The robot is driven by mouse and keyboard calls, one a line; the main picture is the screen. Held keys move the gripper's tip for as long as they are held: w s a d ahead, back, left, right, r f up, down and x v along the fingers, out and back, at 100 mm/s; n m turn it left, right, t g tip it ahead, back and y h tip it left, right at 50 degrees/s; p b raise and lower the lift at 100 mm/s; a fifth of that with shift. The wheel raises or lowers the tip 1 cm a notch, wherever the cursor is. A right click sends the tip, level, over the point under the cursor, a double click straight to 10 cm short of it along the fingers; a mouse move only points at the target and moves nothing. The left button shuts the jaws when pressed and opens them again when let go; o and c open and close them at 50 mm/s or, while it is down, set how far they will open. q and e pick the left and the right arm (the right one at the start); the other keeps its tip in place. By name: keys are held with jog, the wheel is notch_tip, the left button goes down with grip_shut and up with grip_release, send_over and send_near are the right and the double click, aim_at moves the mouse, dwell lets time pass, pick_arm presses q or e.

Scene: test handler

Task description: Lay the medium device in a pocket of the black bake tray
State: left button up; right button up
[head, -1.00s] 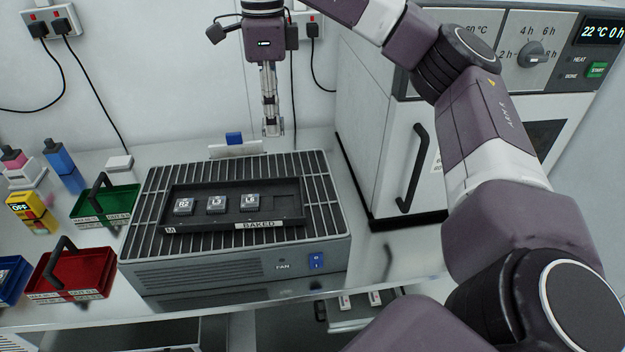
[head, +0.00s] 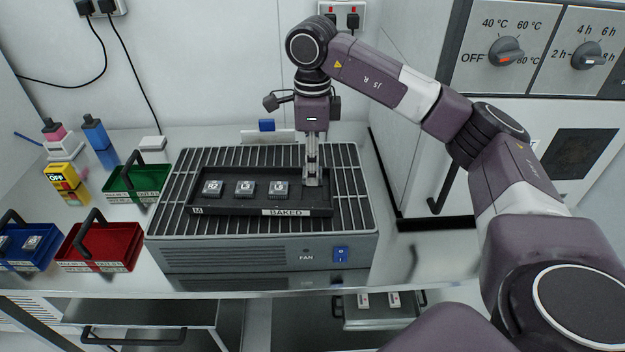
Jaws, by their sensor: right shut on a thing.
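The black bake tray (head: 228,206), marked M and BAKED, lies on the grey slatted cooling unit. Three small square devices sit in its pockets: one at left (head: 212,188), one in the middle (head: 245,188) and one further right (head: 278,188). My right gripper (head: 312,183) points straight down at the tray's right end, over the pocket right of the third device. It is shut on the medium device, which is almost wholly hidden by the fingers. I cannot tell whether the device touches the pocket floor. My left gripper is out of view.
The cooling unit (head: 220,256) has a blue switch. Left of it stand green (head: 133,190), red (head: 85,256) and blue (head: 28,260) handled bins. The white oven (head: 405,150) stands close on the right. Drawers below the bench are open.

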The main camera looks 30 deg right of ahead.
aim_at(313, 194)
notch_tip(313, 194, down, 4)
jog(key=shift+f+p, duration=0.1)
jog(key=shift+p, duration=0.4)
jog(key=shift+f, duration=0.2)
jog(key=shift+f, duration=0.2)
jog(key=o, duration=1.1)
jog(key=shift+r, duration=0.1)
